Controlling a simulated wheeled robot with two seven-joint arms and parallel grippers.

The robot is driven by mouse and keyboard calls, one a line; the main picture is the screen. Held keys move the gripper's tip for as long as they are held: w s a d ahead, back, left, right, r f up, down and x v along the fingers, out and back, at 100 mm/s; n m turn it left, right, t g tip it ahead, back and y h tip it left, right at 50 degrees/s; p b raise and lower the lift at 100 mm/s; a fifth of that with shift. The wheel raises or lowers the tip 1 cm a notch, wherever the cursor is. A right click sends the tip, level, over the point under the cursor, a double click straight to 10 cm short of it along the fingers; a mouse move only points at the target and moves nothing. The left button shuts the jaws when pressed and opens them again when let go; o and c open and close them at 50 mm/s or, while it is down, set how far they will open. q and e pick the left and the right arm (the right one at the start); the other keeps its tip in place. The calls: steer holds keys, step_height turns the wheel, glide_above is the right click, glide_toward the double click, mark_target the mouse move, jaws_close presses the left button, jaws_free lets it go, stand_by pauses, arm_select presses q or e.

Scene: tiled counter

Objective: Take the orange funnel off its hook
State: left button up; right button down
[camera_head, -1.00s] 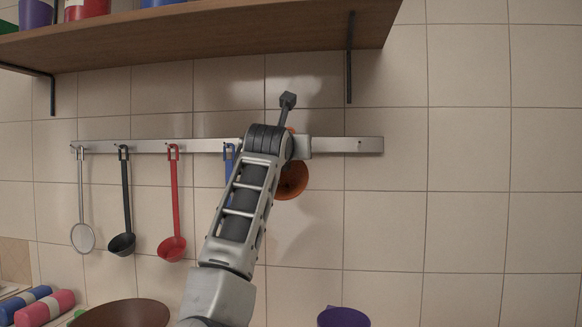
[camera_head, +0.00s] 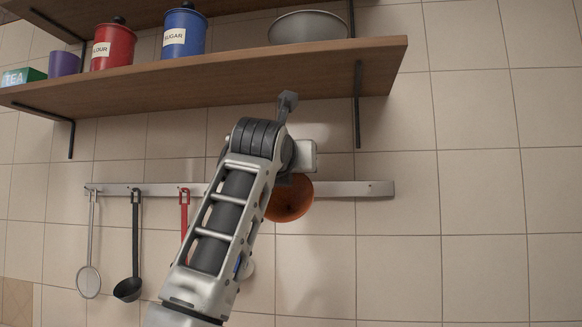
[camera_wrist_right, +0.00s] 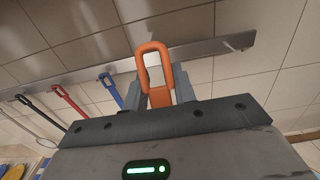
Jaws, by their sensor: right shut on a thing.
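The orange funnel (camera_head: 290,201) shows in the head view in front of the wall rail (camera_head: 345,188), partly hidden behind my right arm. In the right wrist view its orange loop handle (camera_wrist_right: 153,50) stands up from between the fingers of my right gripper (camera_wrist_right: 160,97), which is shut on it. The loop appears in front of the metal rail (camera_wrist_right: 195,50), and the wall shows through its opening. No hook shows inside the loop, though I cannot judge its distance from the rail. My left gripper is not in view.
A wooden shelf (camera_head: 230,72) with canisters and a bowl (camera_head: 308,27) hangs above my right arm. A strainer (camera_head: 89,280), a black ladle (camera_head: 128,289) and a red utensil (camera_head: 184,207) hang to the left. The tiled wall at right is clear.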

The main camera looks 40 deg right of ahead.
steer(key=b+v, duration=0.2)
steer(key=v, duration=0.2)
steer(key=shift+s+a+f, duration=0.1)
steer(key=shift+f, duration=0.05)
steer(key=shift+b+v, duration=1.05)
steer(key=shift+v, duration=0.7)
